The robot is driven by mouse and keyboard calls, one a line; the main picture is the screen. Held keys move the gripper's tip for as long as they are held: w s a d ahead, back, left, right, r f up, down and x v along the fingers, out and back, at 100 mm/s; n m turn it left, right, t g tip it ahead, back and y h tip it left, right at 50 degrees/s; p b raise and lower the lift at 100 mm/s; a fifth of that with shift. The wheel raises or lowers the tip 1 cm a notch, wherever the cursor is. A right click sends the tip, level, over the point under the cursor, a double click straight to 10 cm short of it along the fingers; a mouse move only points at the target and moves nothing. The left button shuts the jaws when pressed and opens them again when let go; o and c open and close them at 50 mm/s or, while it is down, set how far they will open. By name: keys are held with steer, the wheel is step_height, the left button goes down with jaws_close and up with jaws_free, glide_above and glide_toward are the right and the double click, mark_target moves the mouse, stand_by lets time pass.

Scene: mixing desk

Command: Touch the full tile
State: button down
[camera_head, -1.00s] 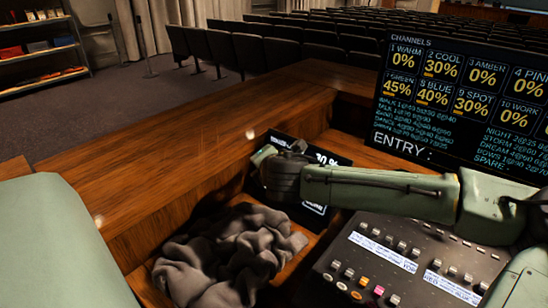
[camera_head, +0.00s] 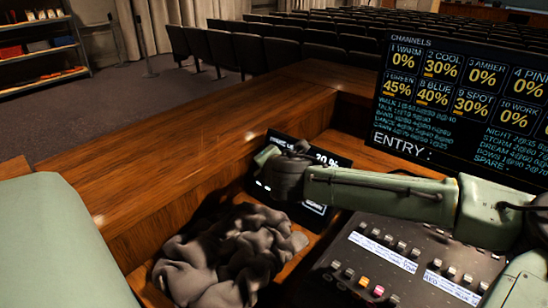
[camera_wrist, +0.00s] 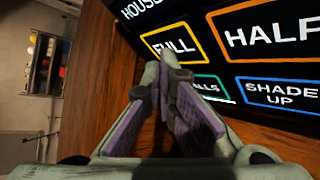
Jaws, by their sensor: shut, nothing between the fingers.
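The full tile (camera_wrist: 172,42) is a yellow-outlined box marked "FULL" on a black touch panel, seen in the wrist view. My gripper (camera_wrist: 160,70) is shut and empty. Its fingertips overlap the tile's lower edge in the wrist view; I cannot tell whether they touch the panel. In the head view the black panel (camera_head: 336,178) lies in the desk recess, partly covered by my gripper (camera_head: 275,165). The tile and fingertips cannot be made out there.
Beside the full tile are the half tile (camera_wrist: 270,35), a green-outlined tile ending in "ALLS" (camera_wrist: 208,87) and the shade up tile (camera_wrist: 282,94). A crumpled grey cloth (camera_head: 225,260), a mixing console (camera_head: 400,262) and a channels screen (camera_head: 460,100) surround the panel.

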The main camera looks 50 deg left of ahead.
steer(key=shift+w, duration=0.15)
stand_by(0.4)
steer(key=shift+s+r, duration=0.3)
steer(key=shift+s, duration=0.35)
steer(key=s, duration=0.1)
steer(key=s+r+p, duration=0.1)
steer(key=s, duration=0.1)
steer(key=s+r, duration=0.1)
steer(key=shift+s+d+r+p, duration=0.15)
steer(key=shift+s+d+p, duration=0.15)
steer(key=shift+p, duration=0.1)
stand_by(0.7)
